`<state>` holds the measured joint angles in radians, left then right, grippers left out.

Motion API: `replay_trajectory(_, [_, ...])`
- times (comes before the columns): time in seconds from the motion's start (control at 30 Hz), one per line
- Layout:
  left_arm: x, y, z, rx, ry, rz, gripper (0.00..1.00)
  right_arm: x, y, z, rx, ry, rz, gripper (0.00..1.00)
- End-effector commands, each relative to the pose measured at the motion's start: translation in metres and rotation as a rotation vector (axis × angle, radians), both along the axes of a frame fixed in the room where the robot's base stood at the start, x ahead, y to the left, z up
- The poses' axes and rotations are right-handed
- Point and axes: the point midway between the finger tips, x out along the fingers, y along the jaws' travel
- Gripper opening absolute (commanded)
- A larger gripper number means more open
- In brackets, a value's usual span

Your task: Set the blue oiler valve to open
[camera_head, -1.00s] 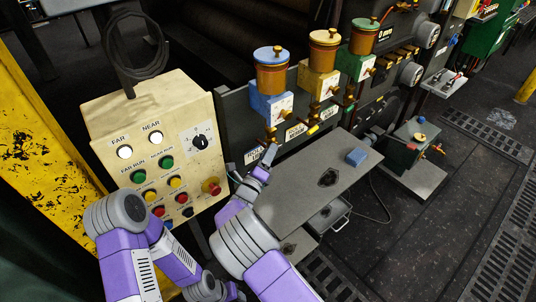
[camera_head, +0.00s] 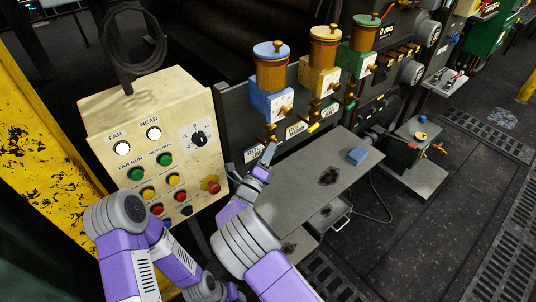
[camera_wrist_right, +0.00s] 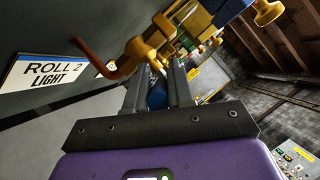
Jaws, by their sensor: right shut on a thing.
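The blue oiler (camera_head: 270,98) has a brass cup with a blue lid above a blue block, and brass valve fittings below it. It is the leftmost of three oilers on the dark panel. My right gripper (camera_head: 269,153) is just below its fittings. In the right wrist view, the brass valve (camera_wrist_right: 152,48) is just beyond the fingers. A blue handle-like part (camera_wrist_right: 157,96) sits between the fingers (camera_wrist_right: 157,88), which are shut on it. The fingers partly hide it, so its exact angle is unclear. My left arm shows at lower left, but its gripper does not.
The cream control box (camera_head: 155,140) stands close left of my right gripper. The yellow oiler (camera_head: 320,78) and green oiler (camera_head: 358,60) are beside the blue one. A ROLL 2 LIGHT label (camera_wrist_right: 45,73) is on the panel.

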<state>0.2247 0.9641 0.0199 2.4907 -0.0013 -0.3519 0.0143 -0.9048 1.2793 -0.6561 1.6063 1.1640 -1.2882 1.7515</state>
Motion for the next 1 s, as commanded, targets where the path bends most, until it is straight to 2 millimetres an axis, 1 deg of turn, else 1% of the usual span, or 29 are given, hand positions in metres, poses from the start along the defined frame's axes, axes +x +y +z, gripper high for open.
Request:
replay_trajectory(0.03, [0.000,0.000,-0.011,0.000,0.000,0.000,0.43,0.000,-0.001,-0.004,-0.020,-0.020,-0.004,0.00])
replay_trajectory(0.1, [0.000,0.000,-0.020,0.000,0.000,0.000,0.43,0.000,-0.001,-0.007,-0.049,-0.042,-0.004,0.00])
replay_trajectory(0.2, [0.000,0.000,-0.029,0.000,0.000,0.000,0.43,0.000,-0.002,-0.009,-0.100,-0.077,-0.004,0.00])
replay_trajectory(0.3, [0.000,0.000,-0.034,0.000,0.000,0.000,0.43,0.001,-0.002,-0.012,-0.158,-0.117,-0.005,0.00])
replay_trajectory(0.7, [0.000,0.000,-0.033,0.000,0.000,0.000,0.43,0.003,-0.006,-0.022,-0.376,-0.276,-0.005,0.00])
replay_trajectory(1.0, [0.000,0.000,-0.033,0.000,0.000,0.000,0.43,0.004,-0.006,-0.024,-0.448,-0.331,-0.004,0.00])
